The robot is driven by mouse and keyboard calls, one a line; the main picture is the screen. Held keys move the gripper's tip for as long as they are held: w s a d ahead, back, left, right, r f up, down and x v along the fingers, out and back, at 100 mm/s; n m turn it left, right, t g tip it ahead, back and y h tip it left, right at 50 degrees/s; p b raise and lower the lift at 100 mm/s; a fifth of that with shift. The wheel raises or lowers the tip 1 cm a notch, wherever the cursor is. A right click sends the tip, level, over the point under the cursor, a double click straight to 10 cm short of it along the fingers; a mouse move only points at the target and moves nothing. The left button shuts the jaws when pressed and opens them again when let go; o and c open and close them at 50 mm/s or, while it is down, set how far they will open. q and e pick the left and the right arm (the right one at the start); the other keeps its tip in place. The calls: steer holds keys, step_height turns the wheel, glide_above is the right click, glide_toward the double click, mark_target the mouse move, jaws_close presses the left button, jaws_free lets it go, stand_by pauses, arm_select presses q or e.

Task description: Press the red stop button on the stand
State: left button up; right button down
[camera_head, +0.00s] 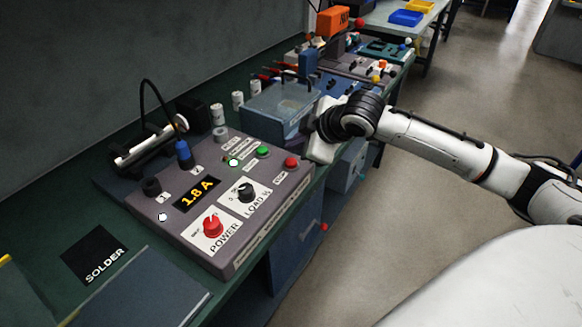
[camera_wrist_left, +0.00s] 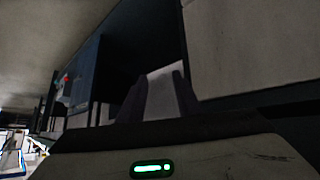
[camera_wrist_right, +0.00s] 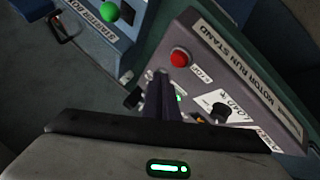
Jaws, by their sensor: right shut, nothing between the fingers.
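The grey motor run stand (camera_head: 236,262) is on the green bench in the head view. Its red stop button (camera_head: 291,162) is near the stand's right corner. In the right wrist view the red button (camera_wrist_right: 179,58) shows unobstructed beside the STOP label. My right gripper (camera_head: 318,150) is at the stand's right end, close to the button; its fingertips are hard to make out in the head view. In the right wrist view its fingers (camera_wrist_right: 163,78) are shut and empty, their tips apart from the button in the picture.
The stand also has a green button (camera_head: 262,151), a black load knob (camera_head: 245,190), a red power knob (camera_head: 212,226) and a 1.8 A display (camera_head: 196,194). A clear blue-grey tank (camera_head: 275,112) stands just behind. The floor right of the bench is free.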

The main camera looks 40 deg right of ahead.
mark_target(288, 159)
steer(key=shift+f, duration=0.9)
stand_by(1.3)
steer(key=shift+f, duration=0.15)
steer(key=shift+f, duration=0.3)
steer(key=shift+f, duration=0.7)
stand_by(0.9)
